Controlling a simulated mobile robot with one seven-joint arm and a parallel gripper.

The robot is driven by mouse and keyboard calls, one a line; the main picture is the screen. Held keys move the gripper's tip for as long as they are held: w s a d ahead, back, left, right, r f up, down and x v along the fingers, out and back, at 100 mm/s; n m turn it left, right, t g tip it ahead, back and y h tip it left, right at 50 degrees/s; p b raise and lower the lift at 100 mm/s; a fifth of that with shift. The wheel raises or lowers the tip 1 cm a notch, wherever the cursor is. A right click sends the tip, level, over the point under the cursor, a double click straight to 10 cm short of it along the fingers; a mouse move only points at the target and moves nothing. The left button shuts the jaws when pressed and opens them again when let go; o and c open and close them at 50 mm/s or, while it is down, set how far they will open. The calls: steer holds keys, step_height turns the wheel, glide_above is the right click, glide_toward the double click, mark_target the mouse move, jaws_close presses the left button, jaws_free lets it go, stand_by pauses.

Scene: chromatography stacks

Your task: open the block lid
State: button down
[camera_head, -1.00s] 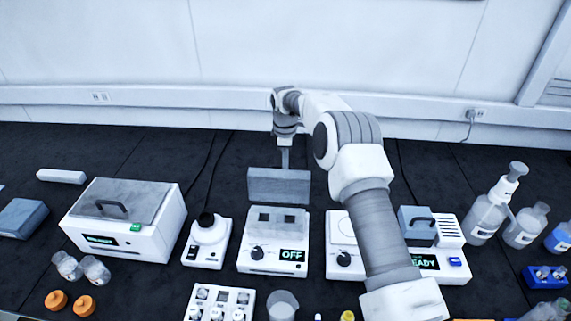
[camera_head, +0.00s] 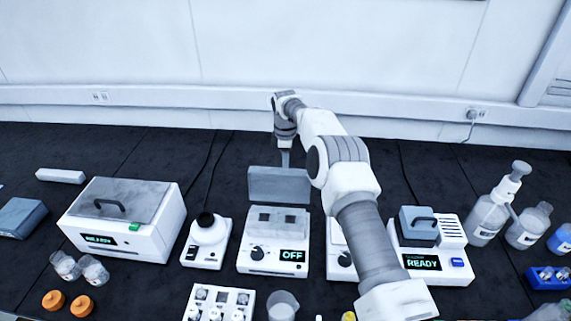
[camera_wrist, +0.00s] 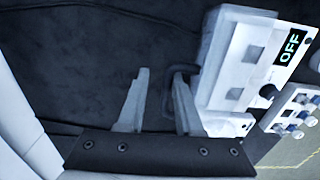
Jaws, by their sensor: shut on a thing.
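The block heater (camera_head: 272,255) is a white box with a dark knob and a display reading OFF, in the middle of the head view. Its grey block lid (camera_head: 278,186) stands raised, roughly upright, at the back edge, baring the block with two dark square openings (camera_head: 276,216). My gripper (camera_head: 286,164) is behind the lid, at its upper edge. In the wrist view my gripper (camera_wrist: 160,78) has its fingers beside the lid's dark handle (camera_wrist: 178,84), shut on it; the exact contact is hard to see. The heater's OFF panel (camera_wrist: 270,65) shows there too.
A large lidded READY box (camera_head: 125,220) and a small white device with a black top (camera_head: 206,240) stand left. Another READY device (camera_head: 430,255) is right, partly behind my arm. A vial rack (camera_head: 218,303) and beaker (camera_head: 283,305) are in front. The bench behind is clear.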

steer(key=c, duration=1)
jaws_free()
steer(key=shift+w+d+r+t, duration=0.35)
steer(key=shift+w+r, duration=0.2)
steer(key=shift+w, duration=0.3)
steer(key=shift+o, duration=0.4)
steer(key=shift+w+d+f, duration=0.1)
steer(key=shift+w+f, duration=0.05)
steer(key=shift+w, duration=0.05)
steer(key=shift+s, duration=0.1)
step_height(320, 180, up, 17)
steer(key=s+p, duration=0.1)
steer(key=p, duration=0.1)
steer(key=shift+s+a, duration=0.25)
